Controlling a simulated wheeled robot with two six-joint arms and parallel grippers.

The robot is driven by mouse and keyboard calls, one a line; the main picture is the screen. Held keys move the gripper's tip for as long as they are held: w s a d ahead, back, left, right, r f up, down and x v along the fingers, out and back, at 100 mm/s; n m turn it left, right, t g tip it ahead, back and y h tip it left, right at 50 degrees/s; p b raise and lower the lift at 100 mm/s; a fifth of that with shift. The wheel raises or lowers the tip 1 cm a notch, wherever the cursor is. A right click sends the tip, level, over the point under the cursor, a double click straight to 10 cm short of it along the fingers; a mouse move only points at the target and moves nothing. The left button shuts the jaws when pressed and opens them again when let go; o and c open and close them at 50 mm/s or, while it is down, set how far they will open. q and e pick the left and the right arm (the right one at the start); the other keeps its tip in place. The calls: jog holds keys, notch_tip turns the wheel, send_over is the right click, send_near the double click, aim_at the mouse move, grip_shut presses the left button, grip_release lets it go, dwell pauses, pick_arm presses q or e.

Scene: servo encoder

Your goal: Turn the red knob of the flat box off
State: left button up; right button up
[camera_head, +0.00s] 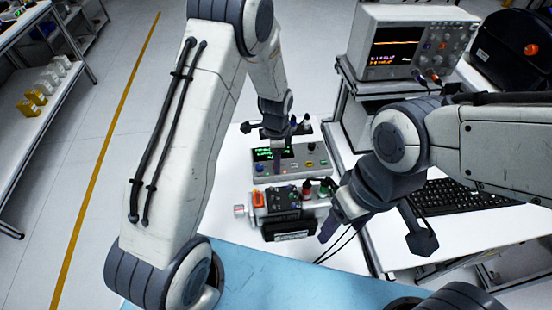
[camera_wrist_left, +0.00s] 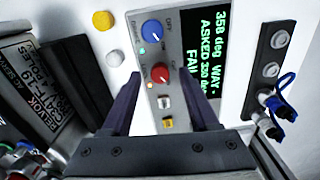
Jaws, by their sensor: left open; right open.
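The flat box (camera_head: 264,170) is a pale grey unit with a green-lit display (camera_wrist_left: 207,45), standing on the white table. In the left wrist view its red knob (camera_wrist_left: 161,73) sits below a blue knob (camera_wrist_left: 152,30) and above a white button (camera_wrist_left: 163,102) and a yellow button (camera_wrist_left: 168,122). My left gripper (camera_wrist_left: 161,92) is open, with one finger on each side of the red knob's column; I cannot tell whether they touch it. In the head view my left gripper (camera_head: 278,155) is over the box and hides part of it. My right gripper (camera_head: 331,212) is open and empty, right of the motor rig.
A motor rig (camera_head: 283,200) with a black label stands in front of the box. A strip with sockets and blue plugs (camera_wrist_left: 275,92) lies behind it. An oscilloscope (camera_head: 410,45) and a keyboard (camera_head: 460,195) are at the right. The blue mat (camera_head: 270,270) is clear.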

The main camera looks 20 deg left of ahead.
pick_arm(q)
jog(key=shift+f, duration=0.45)
grip_shut()
jog(key=n+b, duration=0.1)
jog(key=n, duration=0.4)
jog(key=shift+n, duration=0.3)
jog(key=n, duration=0.6)
jog(key=shift+b, duration=0.35)
